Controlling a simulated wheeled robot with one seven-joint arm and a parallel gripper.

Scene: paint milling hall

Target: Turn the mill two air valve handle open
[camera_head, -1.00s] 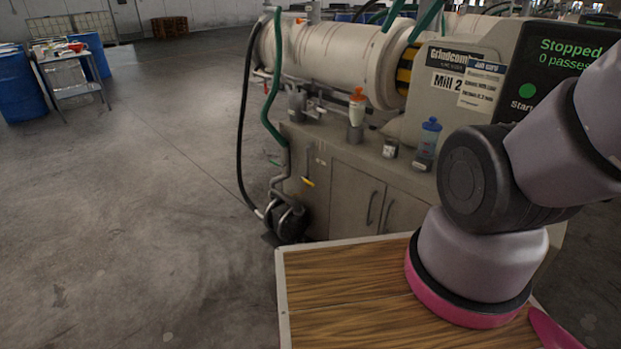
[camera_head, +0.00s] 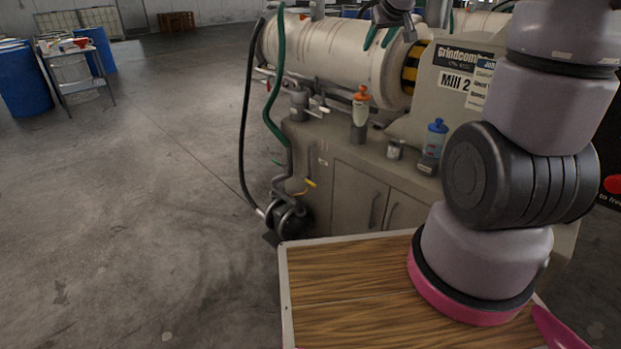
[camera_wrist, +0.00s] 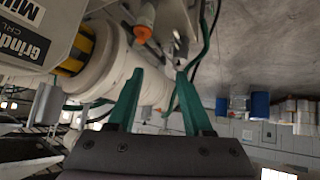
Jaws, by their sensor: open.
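The mill (camera_head: 335,60) is a cream cylinder on a cabinet, with a "Mill 2" label (camera_head: 454,81) at its right end. A small yellow lever (camera_head: 310,182) sits by the pipes at the cabinet's left side, low down. It may be the air valve handle; I cannot tell for sure. My gripper (camera_head: 380,42) is at the top of the head view, in front of the mill cylinder, well above and right of that lever. Its green fingers are spread and empty in the wrist view (camera_wrist: 158,90). No valve handle is clear there.
An orange-capped bottle (camera_head: 360,115), a small can (camera_head: 395,149) and a blue-capped bottle (camera_head: 432,147) stand on the cabinet top. Black and green hoses (camera_head: 243,120) hang at its left. A wood-topped surface (camera_head: 350,290) is in front. Open floor (camera_head: 140,230) lies left.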

